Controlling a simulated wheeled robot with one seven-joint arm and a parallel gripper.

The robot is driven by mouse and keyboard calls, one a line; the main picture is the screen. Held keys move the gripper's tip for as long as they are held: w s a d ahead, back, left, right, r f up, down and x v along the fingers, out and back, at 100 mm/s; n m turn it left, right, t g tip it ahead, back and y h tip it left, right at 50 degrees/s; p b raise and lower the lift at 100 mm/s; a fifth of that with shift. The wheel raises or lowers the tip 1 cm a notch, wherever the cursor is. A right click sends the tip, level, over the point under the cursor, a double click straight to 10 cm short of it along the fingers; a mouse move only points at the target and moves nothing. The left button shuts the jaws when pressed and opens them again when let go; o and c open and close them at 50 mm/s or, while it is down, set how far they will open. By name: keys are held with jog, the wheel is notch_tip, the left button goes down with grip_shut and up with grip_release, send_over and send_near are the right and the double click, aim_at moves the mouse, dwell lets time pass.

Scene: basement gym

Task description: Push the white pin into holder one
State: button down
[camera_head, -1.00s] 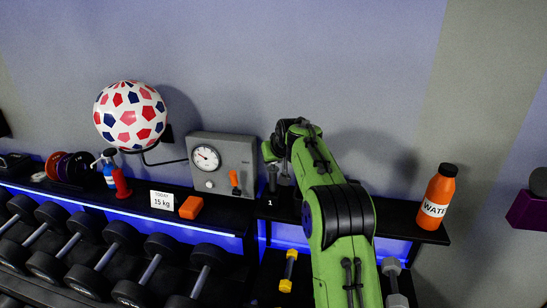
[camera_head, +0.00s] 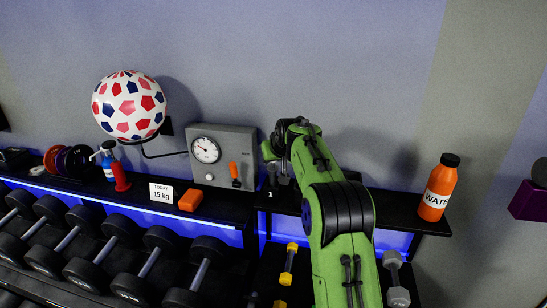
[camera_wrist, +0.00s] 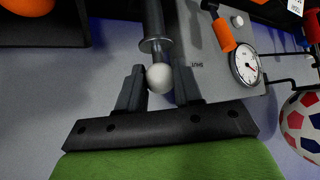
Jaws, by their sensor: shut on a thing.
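The white pin's round white head (camera_wrist: 159,77) shows between the fingers of my gripper (camera_wrist: 160,72) in the wrist view. My gripper is shut on it. Beyond the head, in line with it, is a dark rod-like body (camera_wrist: 153,20) with a metal collar (camera_wrist: 155,45); I cannot tell where pin and holder meet. In the head view, the "1" label (camera_head: 270,194) marks holder one on the shelf edge. My gripper (camera_head: 272,152) is just above that spot, beside the gauge box. My gripper and arm largely hide the pin and holder there.
The grey gauge box (camera_head: 231,143) with an orange lever stands close left of my gripper. An orange water bottle (camera_head: 438,189) stands at the shelf's right end. A ball (camera_head: 129,105) rests on a wall bracket. Dumbbells (camera_head: 115,240) fill the rack below.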

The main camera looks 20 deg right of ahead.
jog(key=shift+f, duration=0.3)
jog(key=c, duration=0.7)
grip_release()
jog(key=shift+s+a+r, duration=0.1)
jog(key=shift+s, duration=0.05)
jog(key=shift+o, duration=0.2)
jog(key=b+v, duration=0.1)
jog(key=v, duration=1.4)
jog(key=shift+s+r+b, duration=0.2)
jog(key=shift+r+b, duration=0.05)
jog(key=shift+b, duration=0.1)
